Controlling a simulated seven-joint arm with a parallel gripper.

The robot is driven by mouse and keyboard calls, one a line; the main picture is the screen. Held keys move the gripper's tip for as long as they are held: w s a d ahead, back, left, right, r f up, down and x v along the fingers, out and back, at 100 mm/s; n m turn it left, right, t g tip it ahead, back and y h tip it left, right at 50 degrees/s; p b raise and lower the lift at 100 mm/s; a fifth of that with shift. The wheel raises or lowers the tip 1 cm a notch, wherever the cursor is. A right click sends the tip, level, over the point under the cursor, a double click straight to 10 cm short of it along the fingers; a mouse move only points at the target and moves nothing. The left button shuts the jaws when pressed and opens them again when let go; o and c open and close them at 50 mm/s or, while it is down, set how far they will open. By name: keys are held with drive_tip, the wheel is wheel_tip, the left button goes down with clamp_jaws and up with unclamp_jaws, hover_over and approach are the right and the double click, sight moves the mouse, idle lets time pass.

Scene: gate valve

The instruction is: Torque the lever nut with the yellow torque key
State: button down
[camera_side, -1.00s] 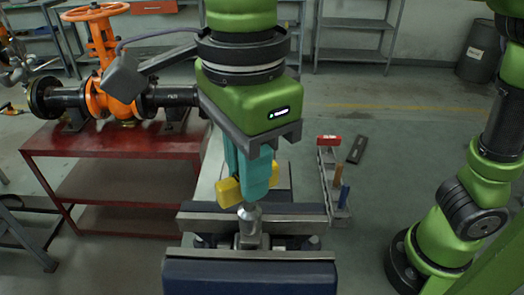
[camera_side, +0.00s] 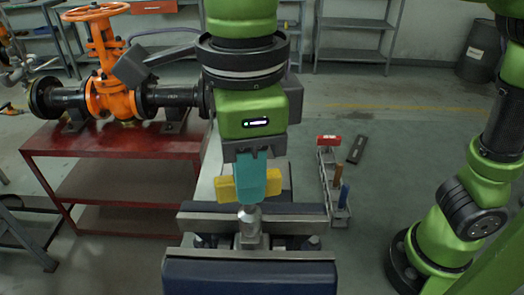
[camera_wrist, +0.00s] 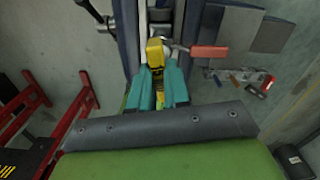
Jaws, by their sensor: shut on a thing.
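My gripper (camera_side: 250,190) points down over the vise and is shut on the yellow torque key. Its teal fingers also show in the wrist view (camera_wrist: 159,88). The yellow torque key (camera_side: 226,189) lies crosswise, sticking out on both sides of the fingers in the side view. Its yellow end shows ahead of the fingers in the wrist view (camera_wrist: 154,52). A silver metal piece (camera_side: 249,220) stands upright directly below the fingers, between the vise jaws. I cannot pick out the lever nut itself, nor tell whether the key is seated on it.
The vise (camera_side: 250,272) has a dark blue front body. A narrow rack (camera_side: 326,180) with red, brown and blue tools stands to its right, with a dark flat piece (camera_side: 357,150) beside it. A red bench (camera_side: 110,141) carries an orange valve (camera_side: 118,98) at left.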

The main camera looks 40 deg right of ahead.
drive_tip(key=m, duration=0.4)
drive_tip(key=shift+r, duration=0.2)
drive_tip(key=shift+r, duration=1.1)
drive_tip(key=n, duration=0.7)
drive_tip(key=shift+n, duration=0.3)
drive_tip(key=n, duration=0.4)
drive_tip(key=shift+n, duration=0.3)
